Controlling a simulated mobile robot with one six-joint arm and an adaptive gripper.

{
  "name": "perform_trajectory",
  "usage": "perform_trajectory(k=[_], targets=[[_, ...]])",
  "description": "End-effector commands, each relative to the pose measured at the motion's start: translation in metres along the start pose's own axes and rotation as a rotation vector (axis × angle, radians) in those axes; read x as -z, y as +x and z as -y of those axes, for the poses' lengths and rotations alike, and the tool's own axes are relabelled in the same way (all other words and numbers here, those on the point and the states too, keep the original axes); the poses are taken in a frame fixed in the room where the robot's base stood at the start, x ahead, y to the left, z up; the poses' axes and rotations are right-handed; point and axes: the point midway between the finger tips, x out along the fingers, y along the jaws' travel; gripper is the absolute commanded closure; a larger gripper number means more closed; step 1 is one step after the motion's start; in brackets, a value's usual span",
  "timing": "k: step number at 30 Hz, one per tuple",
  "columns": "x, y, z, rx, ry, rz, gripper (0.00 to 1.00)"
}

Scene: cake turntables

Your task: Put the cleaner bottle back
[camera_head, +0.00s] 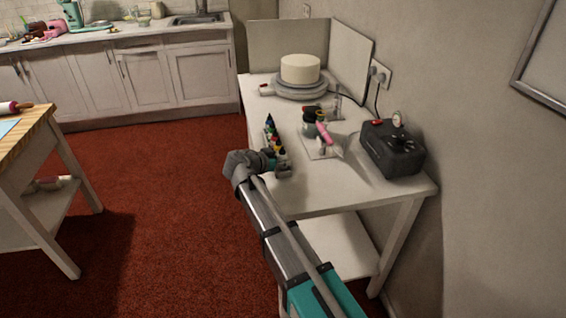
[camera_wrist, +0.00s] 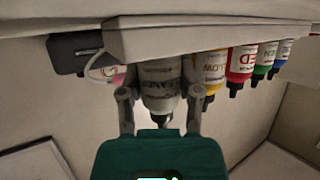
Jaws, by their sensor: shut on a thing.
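The cleaner bottle (camera_wrist: 160,88), with a pale grey label and dark cap, is between my gripper's fingers in the wrist view, where the scene appears upside down. My gripper (camera_wrist: 159,103) is shut on it. In the head view, my gripper (camera_head: 283,169) is at the left edge of the white table, at the near end of the bottle row. There I cannot clearly pick out the cleaner bottle. In the wrist view it lines up beside the yellow bottle (camera_wrist: 209,72); I cannot tell whether its base rests on a surface.
Red (camera_wrist: 240,66), green (camera_wrist: 264,62) and blue (camera_wrist: 284,55) bottles continue the row. The white table (camera_head: 310,205) also carries a cake (camera_head: 300,69) on a turntable, a pink-handled tool (camera_head: 324,133) and a black compressor-like box (camera_head: 392,150). Its near corner is clear.

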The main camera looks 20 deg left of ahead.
Motion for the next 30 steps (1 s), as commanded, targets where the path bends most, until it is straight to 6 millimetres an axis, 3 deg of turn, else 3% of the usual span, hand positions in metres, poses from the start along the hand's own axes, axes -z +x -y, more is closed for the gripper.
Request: perform_trajectory(k=[9,10,12,30], targets=[[-0.0035,0.0017,-0.0001,0.000,0.000,0.000,0.76],[-0.0027,0.0014,-0.0001,0.000,0.000,0.000,0.51],[-0.0023,0.0012,-0.0001,0.000,0.000,0.000,0.41],[0.0016,-0.0050,-0.0002,0.001,0.000,0.000,0.41]])
